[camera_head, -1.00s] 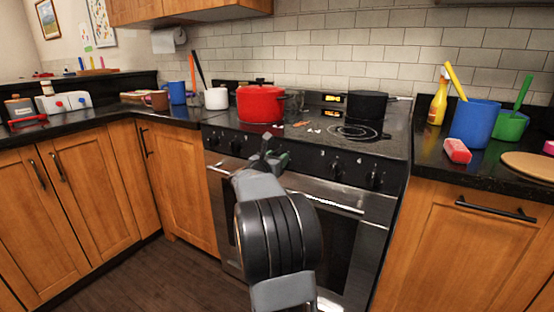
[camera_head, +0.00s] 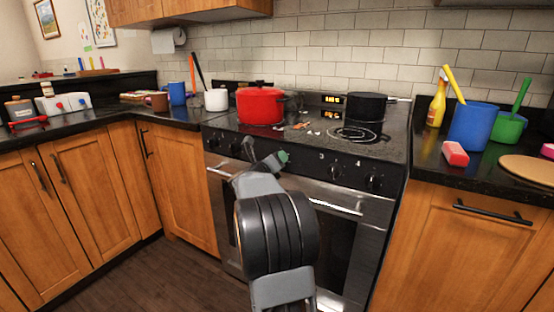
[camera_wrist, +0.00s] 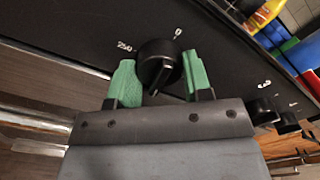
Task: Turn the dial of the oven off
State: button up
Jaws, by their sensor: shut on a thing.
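The oven dial (camera_wrist: 157,58) is a round black knob on the black front panel, with "250" and "0" printed near it in the wrist view. My gripper (camera_wrist: 160,80) has green fingertips, one on each side of the dial, and is shut on it. The dial's ridge runs slanted between the fingertips. In the head view my gripper (camera_head: 266,158) is at the middle of the panel of the oven (camera_head: 350,240), and it hides the dial there.
Other black knobs (camera_head: 375,181) sit on the panel to both sides. A red pot (camera_head: 260,106) and a black pot (camera_head: 367,105) stand on the cooktop above. The oven door handle (camera_head: 335,205) runs just below the panel. Wooden cabinets flank the oven.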

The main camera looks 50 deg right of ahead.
jog(key=n+p, duration=0.1)
jog(key=n, duration=0.1)
jog(key=n+p, duration=0.1)
jog(key=n, duration=0.1)
jog(key=shift+r+n, duration=0.2)
jog(key=shift+n, duration=0.1)
jog(key=n+p, duration=0.3)
jog(key=n, duration=0.1)
jog(key=shift+n, duration=0.3)
jog(key=n+p, duration=0.3)
jog(key=n, duration=0.1)
jog(key=shift+r+n, duration=0.15)
jog(key=shift+n, duration=0.15)
jog(key=n+p, duration=0.3)
jog(key=n, duration=0.1)
jog(key=n+p, duration=0.3)
jog(key=n, duration=0.1)
jog(key=n+p, duration=0.3)
jog(key=n, duration=0.1)
jog(key=shift+w+r+n, duration=0.1)
jog(key=shift+n, duration=0.2)
jog(key=n+p, duration=0.3)
jog(key=n, duration=0.1)
jog(key=shift+f+n+p, duration=0.2)
jog(key=shift+n+p, duration=0.7)
jog(key=shift+n, duration=0.7)
